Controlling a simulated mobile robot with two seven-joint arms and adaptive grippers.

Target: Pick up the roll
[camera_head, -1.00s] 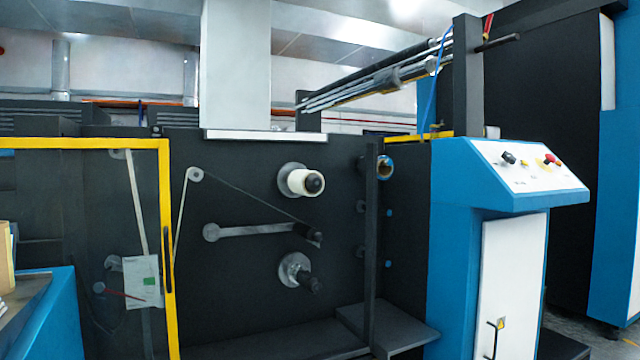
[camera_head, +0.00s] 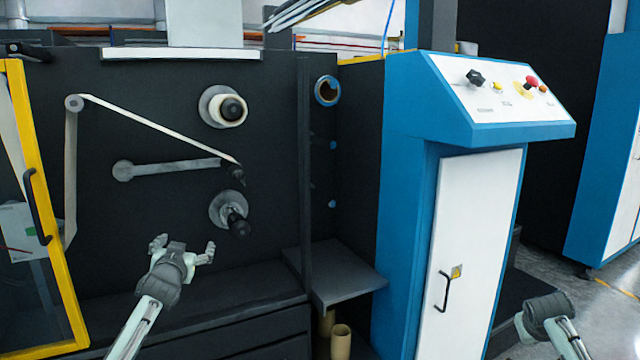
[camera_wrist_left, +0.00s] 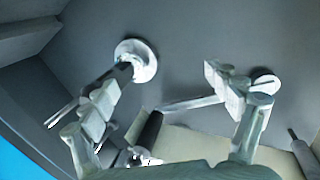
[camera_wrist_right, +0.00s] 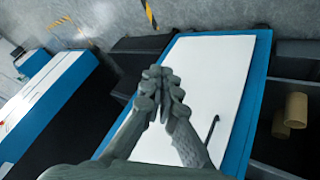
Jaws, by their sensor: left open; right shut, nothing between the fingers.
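A white roll (camera_head: 224,107) sits on the upper spindle of the dark machine panel, around a black core. A lower spindle (camera_head: 231,214) has a pale flange, a dark core and no visible white roll. My left gripper (camera_head: 182,246) is open and empty, left of and below the lower spindle. In the left wrist view its fingers (camera_wrist_left: 165,95) are spread wide; the flange (camera_wrist_left: 136,60) shows beyond one finger. My right gripper (camera_wrist_right: 161,84) is shut and empty in front of the white cabinet door; its wrist shows at the head view's lower right.
A film strip (camera_head: 150,125) runs to the end of a grey arm (camera_head: 170,168). A grey shelf (camera_head: 340,280) juts out beside the blue console (camera_head: 420,130). Brown tubes (camera_head: 341,342) stand beneath it. A yellow-framed door (camera_head: 50,215) is at left.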

